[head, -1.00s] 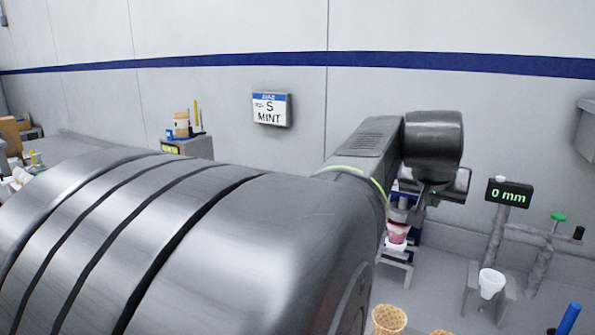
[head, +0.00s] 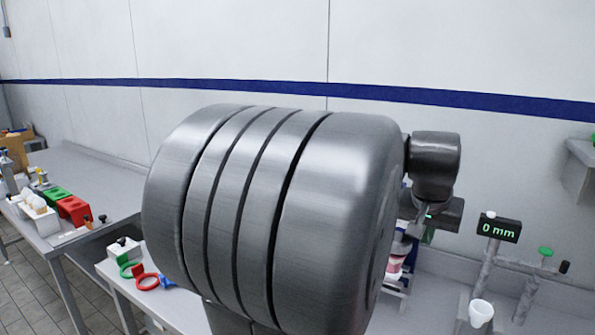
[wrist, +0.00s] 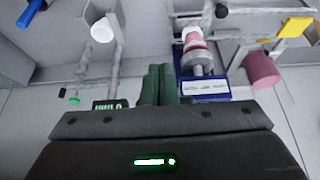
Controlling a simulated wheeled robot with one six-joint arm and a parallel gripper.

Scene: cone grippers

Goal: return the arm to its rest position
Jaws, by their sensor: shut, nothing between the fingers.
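My gripper shows in the wrist view (wrist: 157,84) as two dark green fingers side by side, shut with nothing between them. In the head view my large grey arm fills the middle, and the wrist end shows at the right. The fingers are mostly hidden there. A pink and white cup (head: 394,266) stands in a stand behind my arm, partly covered by it. In the wrist view the pink and white item (wrist: 195,50) sits beside the fingers, apart from them, above a blue labelled base (wrist: 206,88).
A display reading 0 mm (head: 499,228) stands at the right, with a white cup (head: 481,313) below it. At the left, a bench holds a red block (head: 73,209) and a green block (head: 53,197).

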